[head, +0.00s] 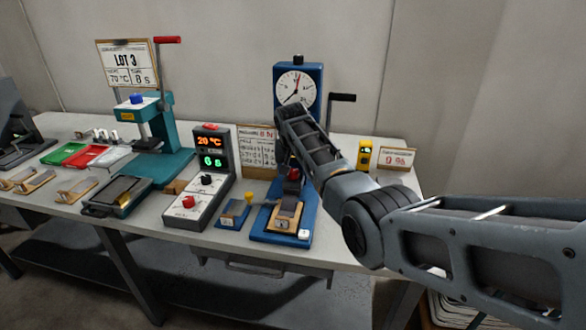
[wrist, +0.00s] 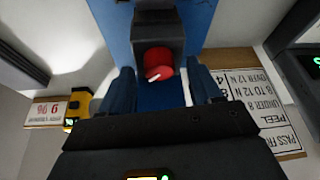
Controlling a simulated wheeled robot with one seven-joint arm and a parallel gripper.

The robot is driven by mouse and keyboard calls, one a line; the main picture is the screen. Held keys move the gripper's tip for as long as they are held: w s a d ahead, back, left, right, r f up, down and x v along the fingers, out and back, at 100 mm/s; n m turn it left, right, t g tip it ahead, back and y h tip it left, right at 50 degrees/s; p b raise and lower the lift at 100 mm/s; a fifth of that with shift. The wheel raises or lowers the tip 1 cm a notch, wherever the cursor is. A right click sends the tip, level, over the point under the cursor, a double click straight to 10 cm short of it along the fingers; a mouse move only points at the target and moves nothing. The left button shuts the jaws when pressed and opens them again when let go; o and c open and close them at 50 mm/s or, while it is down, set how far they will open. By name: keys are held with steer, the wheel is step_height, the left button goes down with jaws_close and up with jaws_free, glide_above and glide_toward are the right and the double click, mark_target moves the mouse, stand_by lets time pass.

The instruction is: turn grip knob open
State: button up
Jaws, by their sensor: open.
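The red grip knob (head: 293,174) sits on the clamp of the blue tester (head: 262,237), which has a round dial on its column. In the wrist view the knob (wrist: 158,62) has a white pointer mark and sits on a dark block. My gripper (wrist: 163,82) is open, with one finger on either side of the picture below the knob. The knob shows between and beyond the fingertips; I cannot tell whether they touch it. In the head view my arm hides most of the gripper and part of the tester column.
A crank handle (head: 342,98) sticks out right of the dial. A yellow device (head: 364,155) and a small sign (head: 397,158) stand to the right. A controller box (head: 197,208) and a teal press (head: 165,160) stand to the left. A small blue block (head: 233,213) lies close by the tester.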

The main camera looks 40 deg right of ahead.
steer(key=shift+f, duration=0.1)
steer(key=shift+c, duration=0.2)
steer(key=c, duration=1)
